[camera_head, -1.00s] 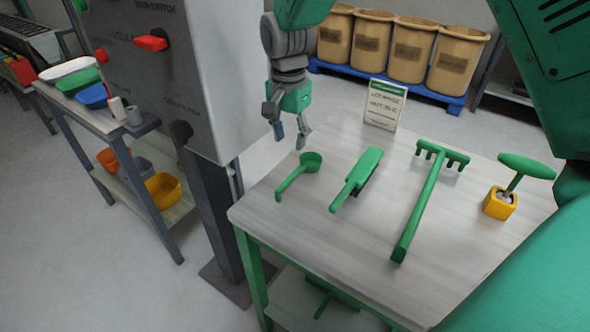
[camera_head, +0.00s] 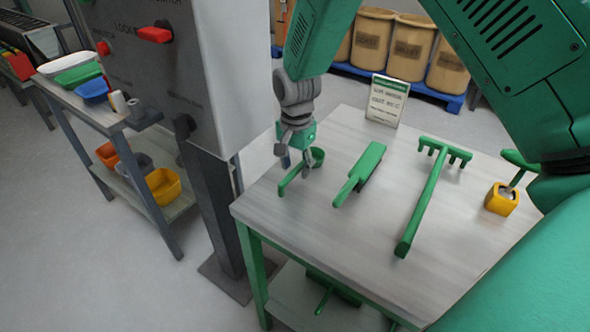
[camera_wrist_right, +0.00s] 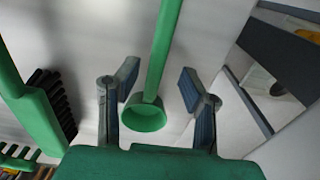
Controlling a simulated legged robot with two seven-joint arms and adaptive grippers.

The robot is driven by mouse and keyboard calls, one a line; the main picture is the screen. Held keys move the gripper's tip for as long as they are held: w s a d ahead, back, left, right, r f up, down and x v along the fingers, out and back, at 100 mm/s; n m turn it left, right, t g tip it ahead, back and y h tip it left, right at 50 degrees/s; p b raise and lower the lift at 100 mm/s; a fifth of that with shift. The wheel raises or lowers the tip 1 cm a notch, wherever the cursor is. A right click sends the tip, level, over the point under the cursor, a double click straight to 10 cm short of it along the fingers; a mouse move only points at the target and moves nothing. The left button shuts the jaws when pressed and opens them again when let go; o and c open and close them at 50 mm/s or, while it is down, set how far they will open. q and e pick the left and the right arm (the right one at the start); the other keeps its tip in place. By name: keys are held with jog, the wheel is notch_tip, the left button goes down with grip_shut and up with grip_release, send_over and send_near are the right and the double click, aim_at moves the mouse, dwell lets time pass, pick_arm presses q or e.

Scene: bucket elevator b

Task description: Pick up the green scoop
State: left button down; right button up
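The green scoop (camera_head: 291,178) lies on the table with its cup at the back and its handle toward the front left edge. My right gripper (camera_head: 295,163) is over the scoop, near where the handle meets the cup, and hides part of it. In the right wrist view the open fingers (camera_wrist_right: 160,108) stand on either side of the scoop's cup (camera_wrist_right: 146,115), with visible gaps. The handle runs away between and beyond the fingertips. Nothing is held. My left gripper does not show.
A green brush (camera_head: 359,176), a green rake (camera_head: 430,195) and a yellow block (camera_head: 501,200) with a green-handled tool lie to the right on the table (camera_head: 330,230). A sign (camera_head: 386,100) stands at the back. A grey cabinet (camera_head: 190,75) rises close on the left.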

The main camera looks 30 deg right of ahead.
aim_at(301, 163)
jog(key=shift+d+f, duration=0.15)
jog(key=shift+d, duration=0.45)
grip_shut()
jog(key=shift+s+d+f, duration=0.1)
jog(key=shift+d+f, duration=0.05)
jog(key=shift+d, duration=0.4)
jog(key=shift+a+r, duration=0.3)
jog(key=shift+a, duration=0.05)
notch_tip(301, 163, up, 9)
jog(key=shift+a+f+p, duration=0.1)
jog(key=shift+p, duration=0.2)
jog(key=shift+d+r, duration=0.25)
jog(key=shift+r, duration=0.1)
